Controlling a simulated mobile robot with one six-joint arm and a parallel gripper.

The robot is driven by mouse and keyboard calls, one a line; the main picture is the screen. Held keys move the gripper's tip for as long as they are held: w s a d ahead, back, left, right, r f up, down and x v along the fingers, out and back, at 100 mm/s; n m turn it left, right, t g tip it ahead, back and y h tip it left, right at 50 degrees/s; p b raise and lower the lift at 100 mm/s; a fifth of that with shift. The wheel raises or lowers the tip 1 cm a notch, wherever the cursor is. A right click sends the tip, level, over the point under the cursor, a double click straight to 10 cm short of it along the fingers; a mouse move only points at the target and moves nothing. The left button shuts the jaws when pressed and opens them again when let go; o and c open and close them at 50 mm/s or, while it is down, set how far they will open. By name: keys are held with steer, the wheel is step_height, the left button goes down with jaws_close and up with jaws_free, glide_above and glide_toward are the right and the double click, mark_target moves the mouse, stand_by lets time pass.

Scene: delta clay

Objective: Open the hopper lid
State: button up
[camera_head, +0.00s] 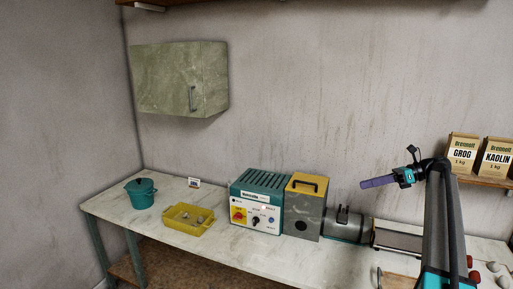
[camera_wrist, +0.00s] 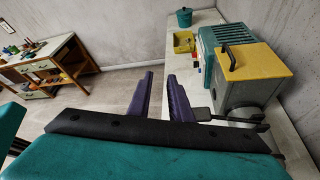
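The hopper is a grey box (camera_head: 302,214) on the bench with a flat yellow lid (camera_head: 309,177) on top. A black bar handle (camera_head: 305,183) is on the lid. The lid lies flat and shut. In the wrist view the yellow lid (camera_wrist: 262,62) and its black handle (camera_wrist: 232,58) show at the right. My gripper (camera_head: 364,184) has purple fingers and is to the right of the hopper in the head view, apart from it. In the wrist view my gripper (camera_wrist: 160,76) is open, with an empty gap between the fingers.
Left of the hopper stands a teal and white control box (camera_head: 256,207), then a yellow tray (camera_head: 188,219) and a teal pot (camera_head: 141,194). A grey cylindrical machine part (camera_head: 345,225) is right of the hopper. A green cabinet (camera_head: 178,78) hangs on the wall.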

steer(key=s+a+f+n+g+h+b, duration=0.1)
steer(key=s+a+f+n+h+b, duration=0.35)
steer(key=f, duration=1.15)
steer(key=s+a+f+n+g+y+p, duration=0.15)
steer(key=s+a+f, duration=0.6)
steer(key=f, duration=0.85)
steer(key=s+a+f+n+g+h+b, duration=0.3)
steer(key=a+f, duration=0.5)
steer(key=f, duration=0.9)
steer(key=s+a+f+n+g+h+b, duration=0.1)
steer(key=s+a+f+n+b, duration=0.15)
steer(key=s+f, duration=0.7)
steer(key=s+a+f+n+g+h+b, duration=0.1)
steer(key=s+a+f+n+h, duration=0.2)
steer(key=s+f, duration=0.6)
steer(key=s+f+n+h+b, duration=0.1)
steer(key=s+f+n, duration=0.2)
steer(key=s, duration=0.4)
steer(key=s+d+f+n+g+h+b, duration=0.1)
steer(key=s+f+n, duration=0.2)
steer(key=s, duration=0.4)
steer(key=s+f+n+h+b, duration=0.1)
steer(key=s+f+n, duration=0.2)
steer(key=s, duration=0.4)
steer(key=shift+s+d+f+n, duration=0.2)
steer(key=shift+s+n, duration=0.1)
steer(key=shift+n, duration=0.55)
steer(key=shift+o, duration=1.3)
steer(key=shift+g, duration=0.25)
steer(key=shift+r, duration=0.1)
